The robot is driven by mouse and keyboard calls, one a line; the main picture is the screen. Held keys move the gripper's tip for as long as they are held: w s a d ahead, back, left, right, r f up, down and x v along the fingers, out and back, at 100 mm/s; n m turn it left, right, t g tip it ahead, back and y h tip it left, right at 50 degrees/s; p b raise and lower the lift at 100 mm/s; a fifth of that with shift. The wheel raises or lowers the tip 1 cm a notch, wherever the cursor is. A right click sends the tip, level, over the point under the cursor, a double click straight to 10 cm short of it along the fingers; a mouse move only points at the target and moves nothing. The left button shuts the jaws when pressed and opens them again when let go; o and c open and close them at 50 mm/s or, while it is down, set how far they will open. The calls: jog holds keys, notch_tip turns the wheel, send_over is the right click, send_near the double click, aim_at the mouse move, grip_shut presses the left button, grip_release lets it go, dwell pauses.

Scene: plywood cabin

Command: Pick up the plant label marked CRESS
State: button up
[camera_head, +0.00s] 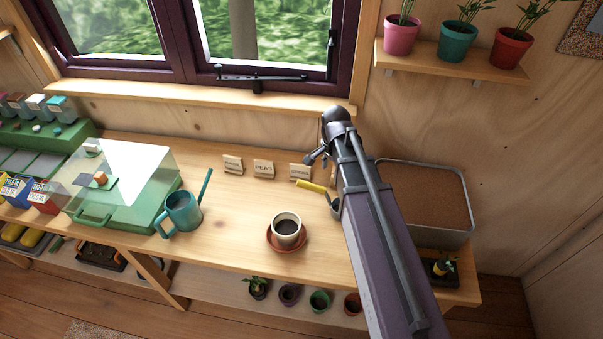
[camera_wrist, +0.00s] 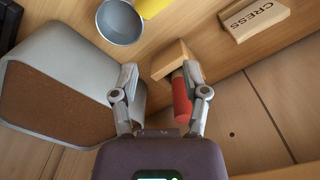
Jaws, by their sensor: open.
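The plant label marked CRESS (camera_wrist: 255,18) is a small pale wooden piece with dark letters at the top right of the wrist view, up and right of my fingers. In the head view, a small label (camera_head: 299,171) stands at the right end of a row at the back of the bench, next to my arm; its lettering is blurred. My gripper (camera_wrist: 160,75) is open, its two fingers apart with nothing held. In the head view my gripper (camera_head: 318,158) is partly hidden by my arm, just right of and above that label.
A wooden block (camera_wrist: 172,58) with a red handle (camera_wrist: 182,95) shows between and behind my fingers. A soil tray (camera_head: 420,195) stands right. A yellow handle (camera_head: 311,186) lies near the label. The PEAS label (camera_head: 263,168), a cup (camera_head: 287,229) and a watering can (camera_head: 182,211) are left.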

aim_at(300, 165)
jog(key=w+a+r+m+p, duration=0.1)
jog(key=w+a+m, duration=0.8)
jog(key=w+m, duration=0.1)
jog(key=shift+w+a+m, duration=0.2)
jog(key=shift+w+m, duration=0.15)
jog(key=shift+m, duration=0.05)
notch_tip(300, 165, down, 9)
jog(key=b, duration=0.8)
jog(key=shift+r+b, duration=0.2)
jog(key=shift+b, duration=0.1)
jog(key=shift+f, duration=0.1)
jog(key=shift+d+f+b, duration=0.1)
jog(key=shift+f+b, duration=2.4)
jog(key=shift+b, duration=0.1)
grip_shut()
